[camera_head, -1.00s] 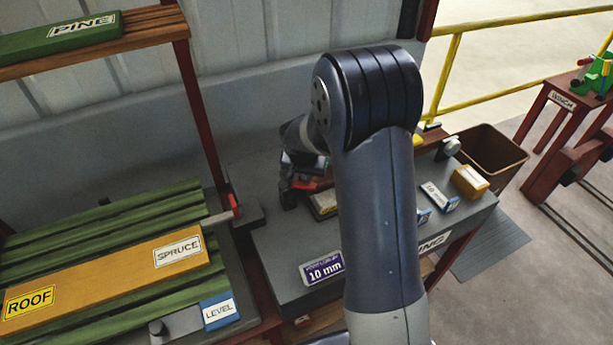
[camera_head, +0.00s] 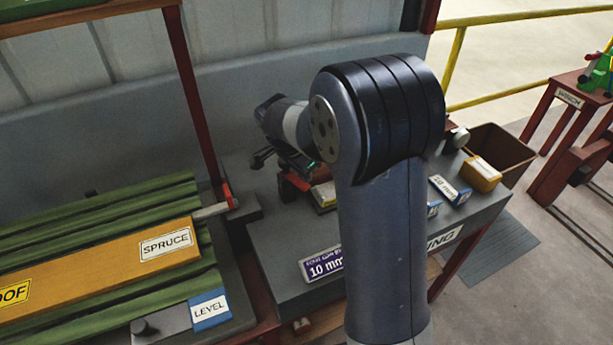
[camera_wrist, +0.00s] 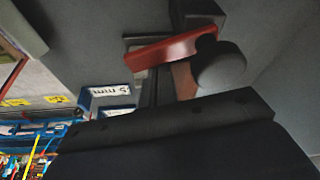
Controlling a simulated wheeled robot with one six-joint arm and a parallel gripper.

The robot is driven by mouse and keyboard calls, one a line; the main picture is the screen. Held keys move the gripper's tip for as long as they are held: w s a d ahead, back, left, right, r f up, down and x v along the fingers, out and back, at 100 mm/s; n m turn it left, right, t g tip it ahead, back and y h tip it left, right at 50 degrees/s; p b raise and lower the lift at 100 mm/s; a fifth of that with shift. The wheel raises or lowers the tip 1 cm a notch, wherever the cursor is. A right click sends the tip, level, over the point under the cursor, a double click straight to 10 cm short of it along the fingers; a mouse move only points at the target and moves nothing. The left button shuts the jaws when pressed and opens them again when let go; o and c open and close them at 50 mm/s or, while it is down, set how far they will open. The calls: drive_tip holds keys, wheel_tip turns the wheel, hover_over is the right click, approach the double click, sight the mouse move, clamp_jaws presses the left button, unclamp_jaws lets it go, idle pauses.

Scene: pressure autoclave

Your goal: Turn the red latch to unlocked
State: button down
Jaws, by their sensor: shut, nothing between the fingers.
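A red lever (camera_wrist: 170,48) shows at the top of the wrist view, beside a grey round knob (camera_wrist: 221,66). It lies just beyond the dark body of my gripper (camera_wrist: 150,90), with a gap I cannot judge. In the head view a red part (camera_head: 297,181) shows just below my gripper (camera_head: 262,160), partly hidden by it; it may be the same lever. Another red handle (camera_head: 228,196) stands at the end of a grey bar by the lumber rack. My gripper is shut and empty. Contact with the red lever cannot be told.
The grey bench (camera_head: 285,255) carries a 10 mm label block (camera_head: 322,264) and small blue-white boxes (camera_head: 449,189). A yellow box (camera_head: 481,176) is at its right end. A brown bin (camera_head: 500,150) stands beyond. Lumber with a spruce board (camera_head: 100,260) fills the left.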

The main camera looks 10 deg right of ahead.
drive_tip(key=shift+s+a+m+g+b, duration=0.3)
drive_tip(key=shift+a+m+b, duration=0.1)
drive_tip(key=shift+m, duration=0.6)
drive_tip(key=shift+s+a, duration=0.15)
drive_tip(key=shift+a, duration=0.1)
drive_tip(key=d, duration=0.4)
wheel_tip(320, 180, up, 10)
drive_tip(key=f, duration=0.1)
hover_over(303, 181)
drive_tip(key=shift+r, duration=0.25)
